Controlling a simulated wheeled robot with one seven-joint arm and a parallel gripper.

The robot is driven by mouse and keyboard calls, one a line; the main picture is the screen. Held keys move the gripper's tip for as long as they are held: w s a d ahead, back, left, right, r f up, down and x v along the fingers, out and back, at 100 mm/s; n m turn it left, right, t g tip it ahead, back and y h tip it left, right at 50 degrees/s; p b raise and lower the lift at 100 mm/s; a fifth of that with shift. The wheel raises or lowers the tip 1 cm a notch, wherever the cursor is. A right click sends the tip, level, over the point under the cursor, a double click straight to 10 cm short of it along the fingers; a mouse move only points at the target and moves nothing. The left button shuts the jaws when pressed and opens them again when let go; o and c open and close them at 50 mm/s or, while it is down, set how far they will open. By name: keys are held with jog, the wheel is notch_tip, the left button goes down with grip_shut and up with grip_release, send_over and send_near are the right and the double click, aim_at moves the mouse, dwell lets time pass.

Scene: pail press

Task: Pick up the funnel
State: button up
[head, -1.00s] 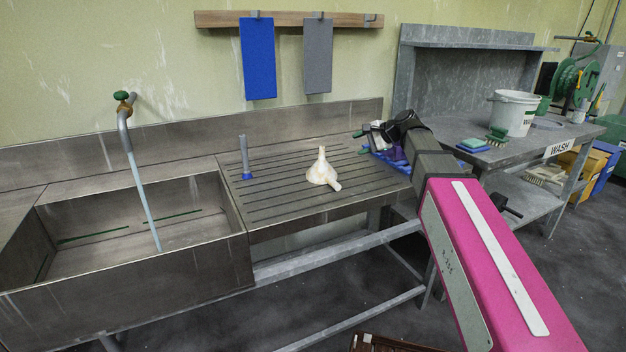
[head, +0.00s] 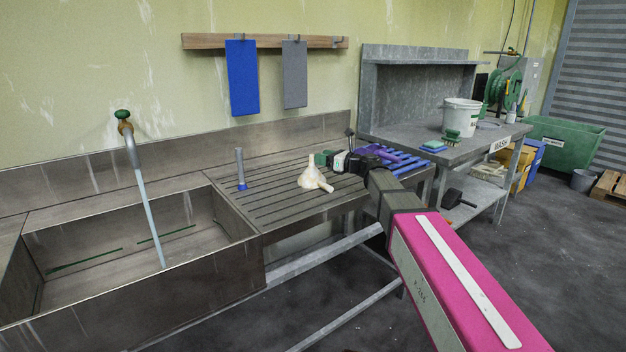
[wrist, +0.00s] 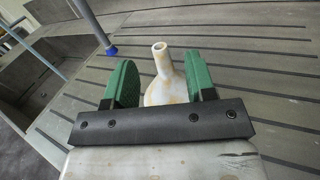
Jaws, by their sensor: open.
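The cream funnel (head: 313,176) lies on the ribbed steel drainboard (head: 284,208), right of the sink. In the wrist view the funnel (wrist: 166,82) shows between the two green finger pads of my gripper (wrist: 161,84), its narrow spout pointing away from my wrist. Its lower part is hidden behind the black bar of my gripper. In the head view my gripper (head: 326,160) is open, close beside the funnel on its right and far side. I cannot tell whether either pad touches it.
A grey upright tube with a blue foot (head: 240,169) stands on the drainboard left of the funnel. The sink (head: 140,235) and tap (head: 124,127) are farther left. Blue and purple racks (head: 400,160) lie at the drainboard's right end. A white pail (head: 461,116) stands on the bench beyond.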

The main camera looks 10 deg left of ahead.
jog(key=x, duration=0.7)
jog(key=shift+a+f, duration=0.1)
jog(key=shift+f, duration=0.25)
grip_shut()
